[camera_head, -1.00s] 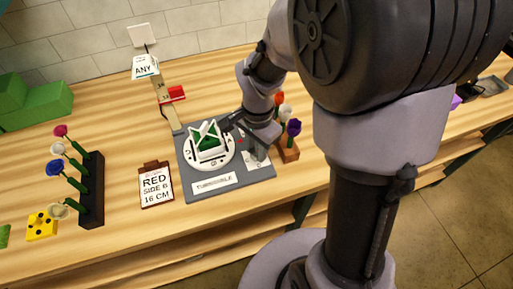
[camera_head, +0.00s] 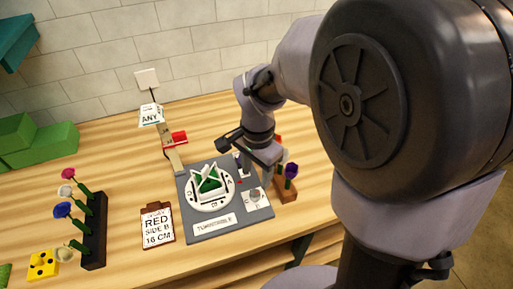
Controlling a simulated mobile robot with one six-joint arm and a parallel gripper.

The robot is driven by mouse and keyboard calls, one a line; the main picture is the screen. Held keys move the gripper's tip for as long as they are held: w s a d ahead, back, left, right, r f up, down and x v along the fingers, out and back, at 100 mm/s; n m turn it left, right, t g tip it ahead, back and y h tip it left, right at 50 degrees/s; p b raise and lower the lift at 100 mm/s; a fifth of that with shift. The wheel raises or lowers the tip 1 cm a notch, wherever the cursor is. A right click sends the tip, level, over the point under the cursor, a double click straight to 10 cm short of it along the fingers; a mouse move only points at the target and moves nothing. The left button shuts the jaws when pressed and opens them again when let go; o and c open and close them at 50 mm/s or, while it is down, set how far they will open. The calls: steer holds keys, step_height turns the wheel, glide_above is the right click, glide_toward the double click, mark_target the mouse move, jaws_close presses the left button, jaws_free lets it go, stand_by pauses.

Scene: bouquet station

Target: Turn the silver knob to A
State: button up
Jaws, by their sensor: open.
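The silver knob (camera_head: 254,195) is small and sits on a white lettered plate at the front right corner of the grey turntable board (camera_head: 212,226). Its pointer direction is too small to tell. A white round turntable (camera_head: 190,201) with letters at its rim and a green and white piece (camera_head: 209,181) on top is left of the knob. My gripper (camera_head: 255,170) is open, just above and behind the knob, apparently apart from it. It hides part of the board's right side.
A wooden block with flowers (camera_head: 286,190) stands close to the right of the board. A clipboard (camera_head: 157,225) reading RED, SIDE B, 16 CM lies to the left. A dark flower rack (camera_head: 95,230), a yellow block (camera_head: 42,265) and a ruler stand with a red slider (camera_head: 176,138) are farther off.

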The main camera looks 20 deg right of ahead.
step_height(320, 180, up, 9)
steer(key=p, duration=0.2)
steer(key=shift+f, duration=0.15)
steer(key=shift+s, duration=0.15)
steer(key=s+a+r+n+t+y+b, duration=0.1)
steer(key=s+a+n+t+b, duration=0.1)
steer(key=s+n, duration=0.2)
steer(key=s+a+r+n+t+b, duration=0.1)
steer(key=s+a+n+t+b, duration=0.1)
steer(key=s, duration=0.7)
steer(key=shift+a+n+t+y, duration=0.15)
steer(key=shift+n+t+y, duration=0.25)
steer(key=shift+n+t, duration=0.5)
steer(key=shift+w, duration=0.1)
